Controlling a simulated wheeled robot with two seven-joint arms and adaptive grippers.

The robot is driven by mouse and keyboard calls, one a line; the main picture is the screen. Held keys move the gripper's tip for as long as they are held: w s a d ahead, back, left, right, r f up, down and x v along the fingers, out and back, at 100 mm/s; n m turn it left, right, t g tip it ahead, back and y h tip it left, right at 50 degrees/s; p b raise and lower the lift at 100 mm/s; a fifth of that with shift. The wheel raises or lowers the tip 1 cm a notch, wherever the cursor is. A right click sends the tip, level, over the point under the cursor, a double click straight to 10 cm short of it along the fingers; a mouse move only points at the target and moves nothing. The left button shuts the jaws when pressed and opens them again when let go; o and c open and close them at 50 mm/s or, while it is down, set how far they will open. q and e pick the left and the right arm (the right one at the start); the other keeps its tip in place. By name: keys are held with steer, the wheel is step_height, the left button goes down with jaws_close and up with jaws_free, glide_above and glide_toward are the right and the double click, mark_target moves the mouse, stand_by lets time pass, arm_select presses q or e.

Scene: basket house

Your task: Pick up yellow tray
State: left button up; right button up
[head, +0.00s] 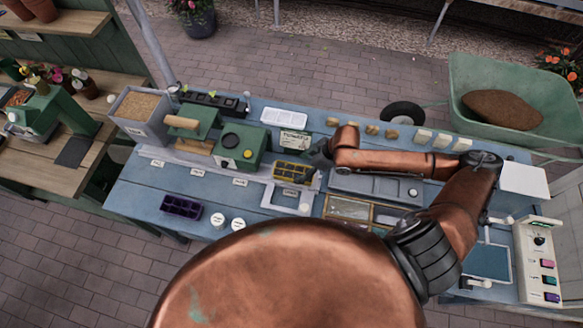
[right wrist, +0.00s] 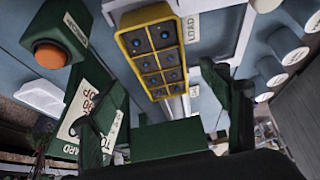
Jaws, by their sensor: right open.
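The yellow tray (head: 291,172) lies on the blue workbench near its middle, just right of a green machine. In the right wrist view the yellow tray (right wrist: 153,52) shows two rows of dark round-centred cells in a yellow frame, beside a "LOAD" label. My right gripper (head: 313,160) is at the tray's right end in the head view, partly hidden by its own arm. In the right wrist view my right gripper (right wrist: 165,125) has its dark fingers spread wide, with the tray beyond them and nothing between them. My left gripper is not in view.
The green machine (head: 238,146) stands close left of the tray. A purple tray (head: 181,207) and white round pots (head: 218,219) lie at the bench front. A white frame (head: 286,198) lies close below the tray. A green wheelbarrow (head: 515,95) stands behind right.

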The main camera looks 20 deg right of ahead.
mark_target(296, 171)
steer(key=shift+x, duration=2.5)
steer(key=shift+w+a+f, duration=0.1)
steer(key=shift+a+f, duration=0.1)
steer(key=shift+f, duration=0.3)
steer(key=c, duration=1.4)
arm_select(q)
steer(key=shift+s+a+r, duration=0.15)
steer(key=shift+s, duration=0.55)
arm_select(e)
steer(key=shift+c, duration=0.2)
